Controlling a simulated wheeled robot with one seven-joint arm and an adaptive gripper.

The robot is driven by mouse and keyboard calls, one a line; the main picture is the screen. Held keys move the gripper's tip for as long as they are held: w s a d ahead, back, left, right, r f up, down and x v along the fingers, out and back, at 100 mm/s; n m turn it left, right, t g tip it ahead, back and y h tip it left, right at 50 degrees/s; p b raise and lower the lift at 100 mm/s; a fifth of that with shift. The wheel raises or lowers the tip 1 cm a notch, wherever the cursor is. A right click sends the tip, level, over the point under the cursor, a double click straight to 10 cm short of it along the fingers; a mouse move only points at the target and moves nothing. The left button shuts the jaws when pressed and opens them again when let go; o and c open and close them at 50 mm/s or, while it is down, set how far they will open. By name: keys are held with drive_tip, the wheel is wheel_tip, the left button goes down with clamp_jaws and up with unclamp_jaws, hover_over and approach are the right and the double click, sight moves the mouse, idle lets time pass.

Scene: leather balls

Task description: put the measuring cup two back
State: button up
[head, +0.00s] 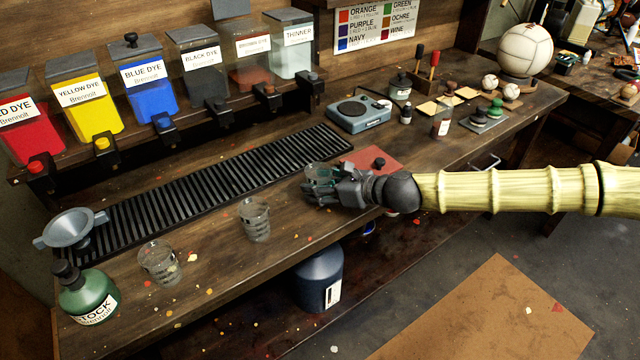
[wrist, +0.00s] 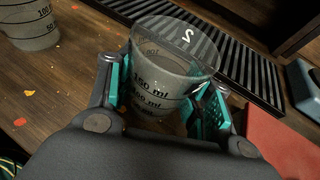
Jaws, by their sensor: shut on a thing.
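A clear measuring cup with black ml lines (wrist: 165,75) is between the two teal-padded fingers of my gripper (wrist: 163,95) in the wrist view. A white mark on it may be a 2. In the head view the held cup (head: 316,171) is mostly hidden by my gripper (head: 320,188), which is at the bench's front part. I cannot tell whether the cup touches the bench. A second clear cup (head: 255,219) stands upright to the left, also visible in the wrist view (wrist: 30,28). A third cup (head: 160,263) stands farther left.
A black slatted grate (head: 215,185) runs behind the cups, under the dye dispensers (head: 152,92). A red mat (head: 372,157) lies right behind my gripper, with a scale (head: 358,113) beyond. A green stock bottle (head: 88,297) and a funnel (head: 72,229) are at the left end.

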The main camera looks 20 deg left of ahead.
drive_tip(key=shift+f, duration=0.15)
drive_tip(key=o, duration=1.1)
drive_tip(key=shift+r, duration=0.2)
drive_tip(key=shift+d, duration=0.35)
drive_tip(key=b+v, duration=0.2)
drive_tip(key=v, duration=0.9)
drive_tip(key=shift+s+r, duration=0.15)
drive_tip(key=shift+r, duration=0.1)
